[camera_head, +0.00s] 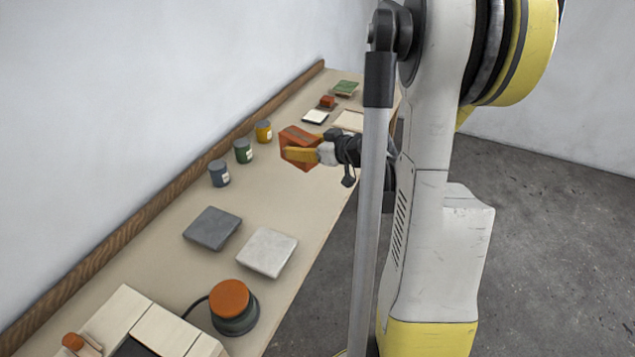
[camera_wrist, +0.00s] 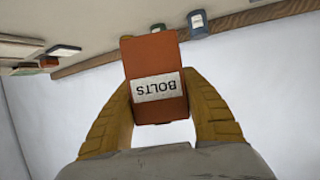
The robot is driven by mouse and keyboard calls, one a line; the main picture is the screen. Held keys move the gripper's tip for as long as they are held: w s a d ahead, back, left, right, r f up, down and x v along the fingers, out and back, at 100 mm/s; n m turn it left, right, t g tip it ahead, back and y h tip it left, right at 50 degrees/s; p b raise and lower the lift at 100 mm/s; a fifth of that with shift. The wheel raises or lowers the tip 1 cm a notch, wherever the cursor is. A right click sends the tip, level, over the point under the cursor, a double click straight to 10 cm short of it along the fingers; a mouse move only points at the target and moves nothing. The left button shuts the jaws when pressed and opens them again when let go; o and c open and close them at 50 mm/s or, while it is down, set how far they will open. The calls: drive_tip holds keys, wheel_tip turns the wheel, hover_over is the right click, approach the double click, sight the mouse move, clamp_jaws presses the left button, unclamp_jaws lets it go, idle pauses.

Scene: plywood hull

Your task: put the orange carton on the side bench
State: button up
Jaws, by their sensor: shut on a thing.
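The orange carton (camera_head: 297,136) is held by my gripper (camera_head: 302,154) above the long bench (camera_head: 190,277), near the row of small cans. In the wrist view the carton (camera_wrist: 155,60) has a white label reading "BOLTS", which appears upside down. The yellow fingers of my gripper (camera_wrist: 158,105) close on its two sides. In the head view the finger covers part of the carton's lower face. The gap between the carton and the bench top cannot be judged exactly. I cannot tell whether this long bench is the side bench.
Yellow (camera_head: 263,131), green (camera_head: 243,151) and blue-grey (camera_head: 219,173) cans stand along the back edge. Dark (camera_head: 212,228) and pale (camera_head: 267,252) slabs lie nearer, by an orange-topped round device (camera_head: 232,306). A green item (camera_head: 346,88) lies at the far end.

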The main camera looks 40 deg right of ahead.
drive_tip(key=s+d+f+m+h, duration=0.1)
drive_tip(key=s+d, duration=0.3)
drive_tip(key=d, duration=0.3)
drive_tip(key=s+d+f, duration=0.1)
drive_tip(key=s+d, duration=0.3)
drive_tip(key=d, duration=0.3)
drive_tip(key=w+a+f+b, duration=0.1)
drive_tip(key=w+f, duration=0.1)
drive_tip(key=w, duration=0.1)
drive_tip(key=w+a+f+b, duration=0.1)
drive_tip(key=w+f+b, duration=0.1)
drive_tip(key=w+f, duration=0.1)
drive_tip(key=w+a+f+b, duration=0.1)
drive_tip(key=w+f, duration=0.1)
drive_tip(key=w, duration=0.2)
drive_tip(key=shift+w+a+f, duration=0.2)
drive_tip(key=shift+a, duration=0.15)
wheel_tip(320, 180, down, 4)
drive_tip(key=b, duration=0.2)
drive_tip(key=shift+f+b, duration=0.1)
drive_tip(key=shift+b, duration=0.2)
drive_tip(key=o, duration=1.3)
